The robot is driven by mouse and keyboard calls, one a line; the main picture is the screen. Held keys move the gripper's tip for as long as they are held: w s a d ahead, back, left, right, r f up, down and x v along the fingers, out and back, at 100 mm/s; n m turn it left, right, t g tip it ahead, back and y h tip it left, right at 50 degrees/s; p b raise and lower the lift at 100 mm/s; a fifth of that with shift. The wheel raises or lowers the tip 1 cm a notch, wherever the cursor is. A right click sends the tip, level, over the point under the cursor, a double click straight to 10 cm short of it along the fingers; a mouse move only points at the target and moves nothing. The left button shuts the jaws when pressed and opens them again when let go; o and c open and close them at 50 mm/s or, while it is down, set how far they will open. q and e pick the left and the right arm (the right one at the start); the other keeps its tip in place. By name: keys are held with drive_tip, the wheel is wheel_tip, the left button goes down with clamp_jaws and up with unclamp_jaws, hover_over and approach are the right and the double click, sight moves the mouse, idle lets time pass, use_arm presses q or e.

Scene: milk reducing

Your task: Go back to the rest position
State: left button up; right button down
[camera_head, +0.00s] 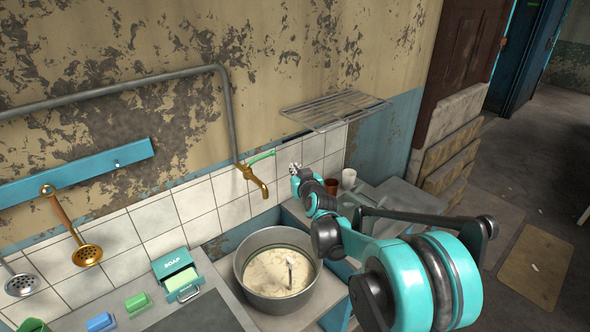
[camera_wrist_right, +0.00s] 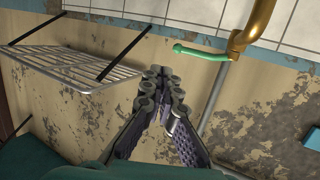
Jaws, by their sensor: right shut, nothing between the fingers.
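My right arm reaches in from the lower right of the head view, its teal links bent toward the tiled wall. My right gripper (camera_head: 295,168) is at the arm's far end, close to the wall, just right of the brass tap (camera_head: 254,180). In the right wrist view the fingers of the right gripper (camera_wrist_right: 166,78) meet at their tips, with nothing between them. The tap (camera_wrist_right: 254,28) and its green handle (camera_wrist_right: 200,52) show at the upper right there. My left gripper is not in view.
A metal pot (camera_head: 240,281) with pale contents stands below the tap. A wire rack (camera_head: 333,109) juts from the wall above right; it also shows in the wrist view (camera_wrist_right: 75,72). A brown cup (camera_head: 331,186) and a white cup (camera_head: 348,178) stand on the right counter. A soap box (camera_head: 172,263) is left.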

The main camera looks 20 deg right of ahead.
drive_tip(key=shift+s, duration=0.1)
drive_tip(key=s+a+f+n+g+y+b, duration=0.15)
drive_tip(key=s+a, duration=0.25)
drive_tip(key=s, duration=0.4)
drive_tip(key=s+a+f+m+g+b, duration=0.15)
drive_tip(key=s+a, duration=0.25)
drive_tip(key=s, duration=0.4)
drive_tip(key=s+f+g+b, duration=0.1)
drive_tip(key=s+f, duration=0.3)
drive_tip(key=s, duration=0.4)
drive_tip(key=s+a+f+g+b, duration=0.1)
drive_tip(key=s+f+g, duration=0.2)
drive_tip(key=s+f, duration=0.2)
drive_tip(key=s+f+g+b, duration=0.1)
drive_tip(key=s+f, duration=0.3)
drive_tip(key=s, duration=0.7)
drive_tip(key=shift+a+f+n+g+b, duration=0.15)
drive_tip(key=shift+a+n+g+b, duration=0.25)
